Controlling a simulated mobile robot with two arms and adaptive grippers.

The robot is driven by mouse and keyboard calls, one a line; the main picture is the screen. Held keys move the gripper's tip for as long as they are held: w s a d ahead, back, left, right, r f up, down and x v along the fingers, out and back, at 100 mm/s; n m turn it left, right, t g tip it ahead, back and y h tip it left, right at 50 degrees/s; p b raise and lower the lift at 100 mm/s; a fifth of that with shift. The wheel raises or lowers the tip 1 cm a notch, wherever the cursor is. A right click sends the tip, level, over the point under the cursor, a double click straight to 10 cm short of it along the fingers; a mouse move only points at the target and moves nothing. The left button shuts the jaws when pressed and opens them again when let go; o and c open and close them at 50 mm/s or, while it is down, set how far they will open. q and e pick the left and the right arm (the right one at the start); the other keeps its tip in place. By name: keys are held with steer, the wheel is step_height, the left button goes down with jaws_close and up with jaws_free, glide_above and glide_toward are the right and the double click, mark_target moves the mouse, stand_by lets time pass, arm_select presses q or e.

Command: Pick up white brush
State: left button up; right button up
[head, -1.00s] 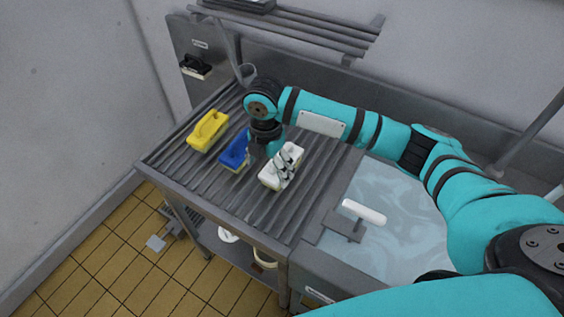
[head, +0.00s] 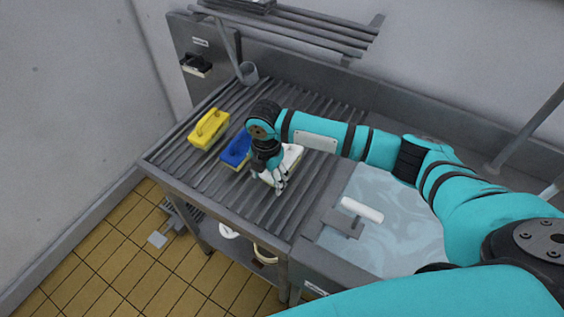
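The white brush (head: 292,155) lies on the ribbed metal drainboard (head: 240,202), to the right of a blue brush (head: 236,150) and a yellow brush (head: 209,128). My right gripper (head: 280,188) points down over the white brush and covers much of it. Its fingers look spread at the brush's near side, and I cannot tell whether they touch it. The brush still rests on the board. My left gripper is not in view.
A sink with water (head: 400,225) is to the right, with a white-handled tool (head: 362,209) at its left edge. A wall shelf (head: 300,35) hangs behind. The front of the drainboard is clear.

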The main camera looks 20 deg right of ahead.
steer(key=c, duration=0.8)
steer(key=shift+r, duration=0.1)
